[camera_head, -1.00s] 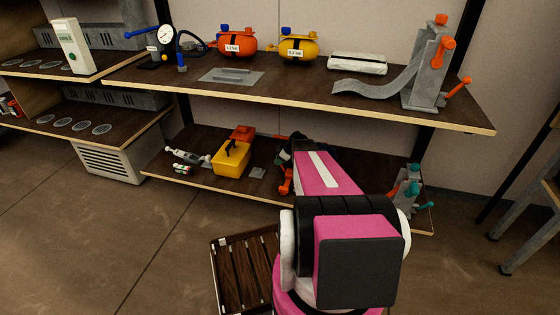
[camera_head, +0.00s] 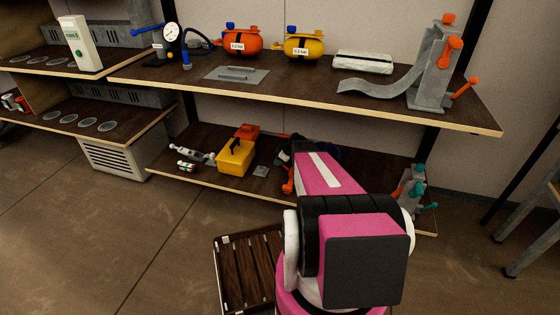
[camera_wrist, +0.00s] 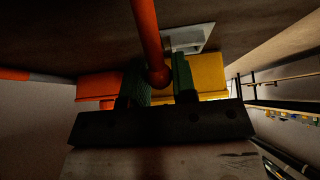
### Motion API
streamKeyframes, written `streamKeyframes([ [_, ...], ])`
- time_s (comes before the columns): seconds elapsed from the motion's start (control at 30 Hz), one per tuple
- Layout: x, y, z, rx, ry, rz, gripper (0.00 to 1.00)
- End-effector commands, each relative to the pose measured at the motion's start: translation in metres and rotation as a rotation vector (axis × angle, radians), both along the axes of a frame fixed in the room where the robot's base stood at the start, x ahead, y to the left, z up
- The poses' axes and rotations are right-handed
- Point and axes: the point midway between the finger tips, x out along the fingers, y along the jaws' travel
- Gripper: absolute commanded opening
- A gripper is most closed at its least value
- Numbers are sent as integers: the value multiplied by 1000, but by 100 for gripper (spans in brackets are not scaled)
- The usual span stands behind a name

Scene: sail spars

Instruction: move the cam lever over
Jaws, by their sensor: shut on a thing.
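In the wrist view my gripper (camera_wrist: 160,82) has its two dark green fingers closed on either side of the rounded end of an orange lever (camera_wrist: 147,32). The lever's rod runs up and out of the top of that view. In the head view my pink and black arm reaches toward the lower shelf and hides my gripper. An orange piece (camera_head: 288,181) shows just left of the arm there; I cannot tell whether it is the held lever. A grey block with teal and orange levers (camera_head: 411,185) stands right of the arm, partly hidden.
A yellow box (camera_head: 235,158) lies left of the arm on the lower shelf; its yellow side (camera_wrist: 210,72) shows behind the fingers. The upper shelf (camera_head: 300,92) overhangs the reach and holds a grey stand (camera_head: 431,75) with orange levers. A slatted crate (camera_head: 247,270) is on the floor.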

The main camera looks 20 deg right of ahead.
Motion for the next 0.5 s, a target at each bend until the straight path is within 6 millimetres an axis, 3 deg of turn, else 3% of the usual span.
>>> streamKeyframes([
  [0.5,3,5,-6,1,0,-1,12],
])
